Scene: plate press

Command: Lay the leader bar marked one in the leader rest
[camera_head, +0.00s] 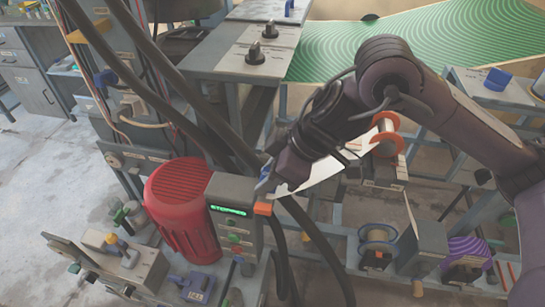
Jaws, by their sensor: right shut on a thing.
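My right gripper (268,183) reaches in from the right, beside the top of the grey control box. It is shut on what looks like the leader bar at the end of a white strip (318,173). The gripper hides most of the bar, and I cannot read its mark. The strip runs up and right, under my wrist, toward an orange-flanged reel (386,142). I cannot pick out the leader rest for sure. My left gripper is not in view.
A red ribbed motor (180,207) stands left of the control box (236,222), which has a lit green display. Thick dark hoses cross in front. A green patterned sheet (420,42) lies behind. A wire spool (377,248) and a purple spool (467,258) sit lower right.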

